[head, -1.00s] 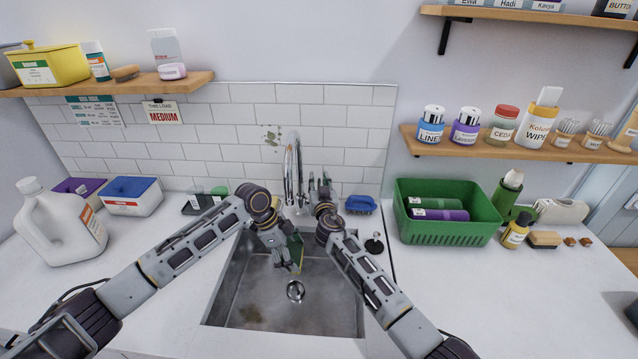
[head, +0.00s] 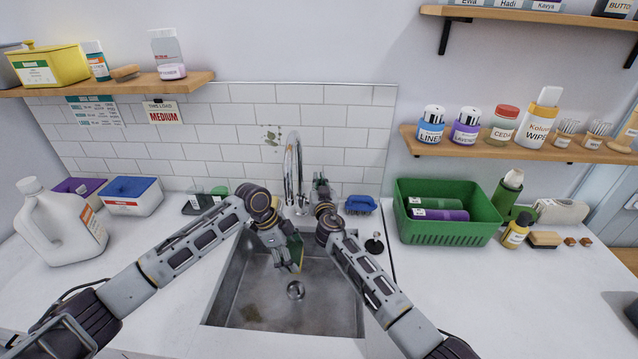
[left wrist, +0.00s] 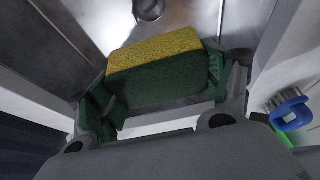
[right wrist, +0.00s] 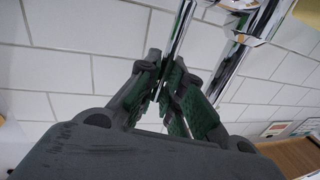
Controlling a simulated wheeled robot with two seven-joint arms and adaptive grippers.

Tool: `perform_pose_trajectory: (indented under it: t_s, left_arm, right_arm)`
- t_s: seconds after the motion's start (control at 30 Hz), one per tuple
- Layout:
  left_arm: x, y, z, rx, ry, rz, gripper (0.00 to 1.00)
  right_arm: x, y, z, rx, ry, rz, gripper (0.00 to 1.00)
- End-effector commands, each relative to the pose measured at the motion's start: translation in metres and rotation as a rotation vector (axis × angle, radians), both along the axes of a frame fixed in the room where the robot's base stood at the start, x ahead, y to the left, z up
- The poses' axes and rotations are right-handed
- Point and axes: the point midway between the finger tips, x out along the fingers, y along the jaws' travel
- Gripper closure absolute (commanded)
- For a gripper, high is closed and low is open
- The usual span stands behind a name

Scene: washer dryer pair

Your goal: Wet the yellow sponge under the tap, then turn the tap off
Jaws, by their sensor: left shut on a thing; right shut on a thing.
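The yellow sponge with a dark green side (left wrist: 155,75) is between the fingers of my left gripper (left wrist: 165,95), which is shut on it. In the head view my left gripper (head: 288,258) holds the sponge (head: 296,248) over the sink basin (head: 262,300). The chrome tap (head: 291,165) stands behind the sink. My right gripper (head: 321,190) is just right of the tap. In the right wrist view my right gripper (right wrist: 165,90) is shut on the slim chrome tap lever (right wrist: 181,30); its grip is partly hidden. No water stream can be made out.
A blue brush (head: 361,204) lies right of the tap. A green basket (head: 447,232) with bottles stands right of the sink. A white jug (head: 55,222) and a blue-lidded box (head: 132,195) stand on the left counter. The lower basin is clear.

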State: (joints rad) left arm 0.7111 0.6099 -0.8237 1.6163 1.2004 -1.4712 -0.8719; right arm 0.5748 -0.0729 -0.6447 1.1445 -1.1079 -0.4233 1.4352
Motion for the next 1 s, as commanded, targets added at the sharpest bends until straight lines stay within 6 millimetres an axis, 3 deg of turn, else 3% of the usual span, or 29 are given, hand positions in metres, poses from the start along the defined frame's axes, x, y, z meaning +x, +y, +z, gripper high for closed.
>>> perform_pose_trajectory:
  t_s: [1.0]
  left_arm:
    - [0.0,0.0,0.0,0.0,0.0,0.0,0.4]
  right_arm:
    - [-0.009,-0.0028,-0.0002,0.0,-0.119,-0.007,1.0]
